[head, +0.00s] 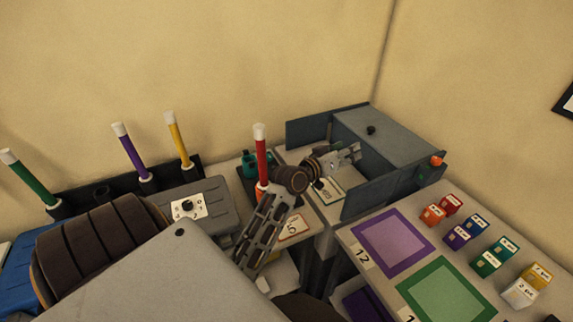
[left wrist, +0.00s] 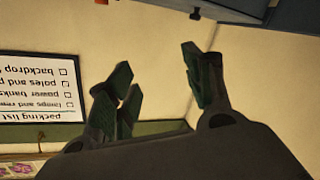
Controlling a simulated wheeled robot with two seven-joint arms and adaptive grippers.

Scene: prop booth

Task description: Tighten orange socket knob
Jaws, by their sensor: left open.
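A small orange knob (head: 437,160) sits at the right end of the grey-blue box (head: 392,135) in the head view. A second orange part (head: 260,188) shows at the foot of the red pole (head: 261,150); I cannot tell whether it is a socket knob. The pole stands upright with a white top. My right gripper is not visible.
Green, purple and yellow poles (head: 126,148) stand in a dark rack at left. Small labelled blocks (head: 488,262) and purple and green squares (head: 391,243) lie on the right table. A packing list (left wrist: 38,90) hangs on the wall. A dial box (head: 205,222) sits at centre left.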

